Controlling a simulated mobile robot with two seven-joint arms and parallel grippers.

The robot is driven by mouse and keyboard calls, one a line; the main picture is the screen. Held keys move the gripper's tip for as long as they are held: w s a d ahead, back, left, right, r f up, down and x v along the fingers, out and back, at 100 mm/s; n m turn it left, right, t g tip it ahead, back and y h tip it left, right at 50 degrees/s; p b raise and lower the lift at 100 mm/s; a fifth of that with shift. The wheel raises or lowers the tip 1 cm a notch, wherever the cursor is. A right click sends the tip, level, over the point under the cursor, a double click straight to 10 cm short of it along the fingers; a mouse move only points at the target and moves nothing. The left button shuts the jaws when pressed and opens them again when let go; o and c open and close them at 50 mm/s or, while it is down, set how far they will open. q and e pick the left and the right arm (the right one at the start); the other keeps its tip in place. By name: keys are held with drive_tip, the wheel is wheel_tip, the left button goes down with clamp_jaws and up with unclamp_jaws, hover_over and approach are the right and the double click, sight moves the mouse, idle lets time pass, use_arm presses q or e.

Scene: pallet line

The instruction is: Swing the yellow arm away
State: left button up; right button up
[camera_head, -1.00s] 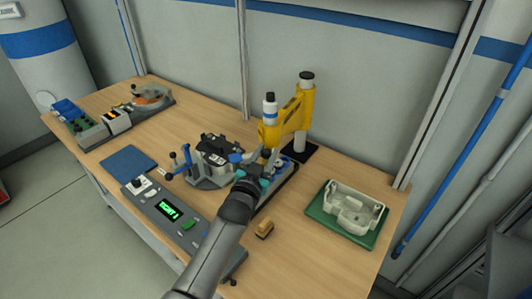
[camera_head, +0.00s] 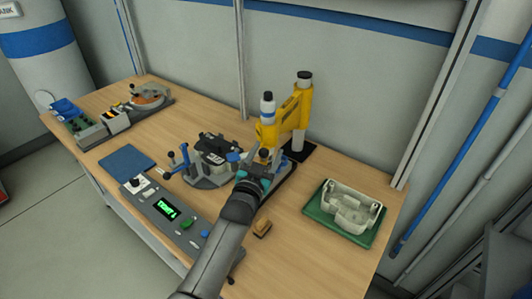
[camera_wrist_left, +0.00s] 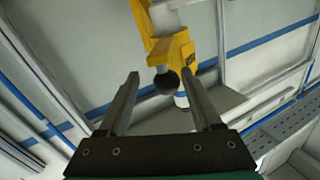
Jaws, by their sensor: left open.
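The yellow arm (camera_head: 291,112) stands on a post with a black cap at the back of the bench. My left gripper (camera_head: 267,160) is open just below that outer end. In the left wrist view the yellow arm (camera_wrist_left: 152,28) hangs above, and its black ball knob (camera_wrist_left: 167,83) shows between the spread fingers (camera_wrist_left: 160,75). Whether a finger touches the knob cannot be told. My wrist hides part of the fixture. My right gripper is not in view.
A pale housing (camera_head: 350,208) sits on a green mat (camera_head: 318,213) at the right. A control box with a green display (camera_head: 165,208) and a blue pad (camera_head: 126,159) lie at the left front. A small brown block (camera_head: 262,228) lies beside my forearm.

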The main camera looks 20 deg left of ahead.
use_arm(q)
drive_tip(key=shift+a, duration=0.1)
drive_tip(key=s, duration=1.5)
drive_tip(key=shift+a, duration=0.2)
drive_tip(key=shift+s, duration=0.1)
